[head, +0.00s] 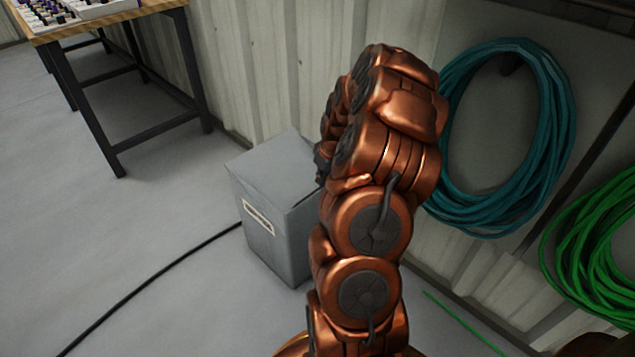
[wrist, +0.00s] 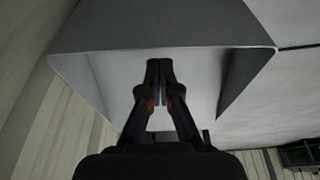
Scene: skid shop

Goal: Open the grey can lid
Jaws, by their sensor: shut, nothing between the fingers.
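The grey can (head: 268,222) is a box-shaped bin with a pale label on its front. It stands on the floor against the panelled wall. Its flat grey lid (head: 272,163) looks down on top in the head view, and my arm covers its right part. In the wrist view the grey can (wrist: 100,75) fills the upper middle, with a lip running across it; I cannot tell lid from wall there. My gripper (wrist: 159,64) is shut and empty, its fingertips over the can's grey surface just past the lip. I cannot tell whether they touch it.
A workbench (head: 95,22) with dark legs stands at the upper left. A teal hose coil (head: 560,110) and a green hose coil (head: 590,255) hang at the right. A black cable (head: 150,285) runs along the floor to the can. The floor at left is otherwise clear.

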